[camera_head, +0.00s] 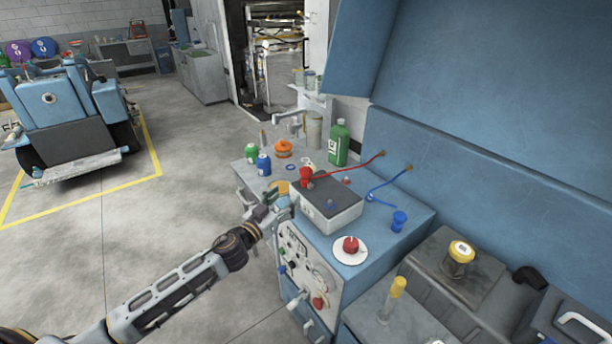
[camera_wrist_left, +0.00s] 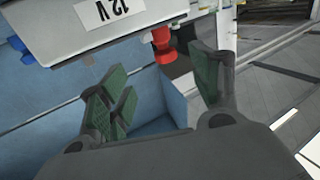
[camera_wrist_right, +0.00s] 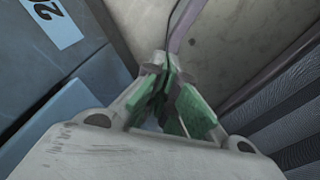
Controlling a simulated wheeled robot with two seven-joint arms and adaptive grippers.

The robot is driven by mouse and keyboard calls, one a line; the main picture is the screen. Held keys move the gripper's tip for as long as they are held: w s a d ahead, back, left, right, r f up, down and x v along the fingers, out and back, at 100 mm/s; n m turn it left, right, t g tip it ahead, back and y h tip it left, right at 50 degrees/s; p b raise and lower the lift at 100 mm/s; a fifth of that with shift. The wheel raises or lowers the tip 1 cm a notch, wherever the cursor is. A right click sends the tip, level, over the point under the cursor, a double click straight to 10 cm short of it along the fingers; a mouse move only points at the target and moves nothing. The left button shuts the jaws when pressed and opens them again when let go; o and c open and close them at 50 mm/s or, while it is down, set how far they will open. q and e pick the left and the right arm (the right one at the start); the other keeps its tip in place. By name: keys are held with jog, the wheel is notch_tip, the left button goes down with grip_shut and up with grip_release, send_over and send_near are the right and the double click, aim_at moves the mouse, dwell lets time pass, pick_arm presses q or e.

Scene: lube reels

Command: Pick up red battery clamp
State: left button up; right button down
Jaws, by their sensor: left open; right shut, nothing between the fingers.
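The red battery clamp (camera_head: 306,177) sits at the far left corner of the grey battery (camera_head: 327,212), with a red cable running to the wall panel. My left gripper (camera_head: 266,208) is open and empty, left of the battery and apart from the clamp. In the left wrist view the red clamp (camera_wrist_left: 163,44) shows beyond the gap between the open fingers (camera_wrist_left: 160,85), beside the battery labelled 12 V (camera_wrist_left: 135,12). My right gripper (camera_wrist_right: 162,100) is shut and empty, seen only in its own wrist view, away from the clamp.
A blue clamp (camera_head: 398,221) stands on the blue cabinet top right of the battery. A red knob on a white disc (camera_head: 350,250) is at the front.

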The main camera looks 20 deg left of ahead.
aim_at(306, 178)
pick_arm(q)
jog(key=shift+w, duration=0.2)
jog(key=shift+p+x, duration=0.65)
jog(key=shift+x, duration=2.85)
jog(key=shift+w+d, duration=0.2)
jog(key=shift+w, duration=0.4)
pick_arm(e)
jog(key=shift+s+a+r, duration=0.15)
jog(key=shift+a+r, duration=0.2)
jog(key=shift+a, duration=0.15)
jog(key=shift+s+a+r, duration=0.15)
jog(key=shift+a+r, duration=0.2)
jog(key=shift+a, duration=0.15)
jog(key=shift+d, duration=0.15)
